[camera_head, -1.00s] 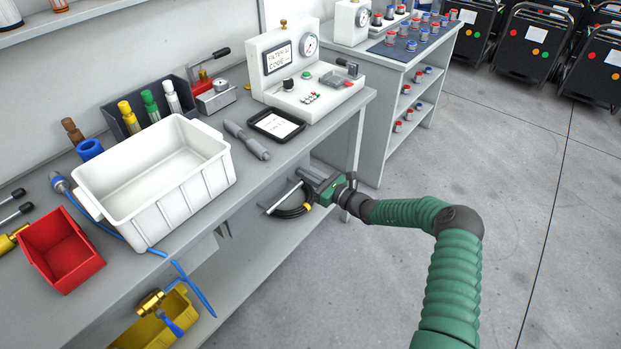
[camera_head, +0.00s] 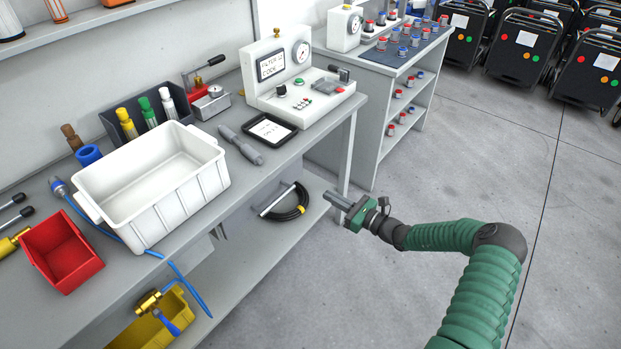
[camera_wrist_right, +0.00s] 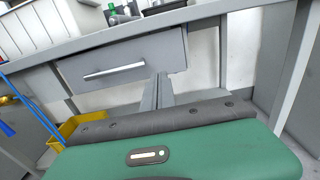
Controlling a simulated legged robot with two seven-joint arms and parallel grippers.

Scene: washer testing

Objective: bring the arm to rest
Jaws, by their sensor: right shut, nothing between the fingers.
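My right gripper (camera_head: 338,200) is at the end of the green sleeved arm, in front of the workbench and below its top edge, in the head view. Its fingers are together with nothing between them, and they point left toward the bench. In the right wrist view the gripper's fingers (camera_wrist_right: 157,92) stand side by side in front of the drawer (camera_wrist_right: 120,68), which has a pale bar handle. They appear apart from the bench. My left gripper does not show.
The grey bench top (camera_head: 250,177) holds a white bin (camera_head: 160,205), a red bin (camera_head: 62,250), a tablet (camera_head: 269,129) and a gauge box (camera_head: 290,75). A coiled black hose (camera_head: 290,205) and a yellow bin (camera_head: 150,330) are below. Open floor (camera_head: 450,170) lies right.

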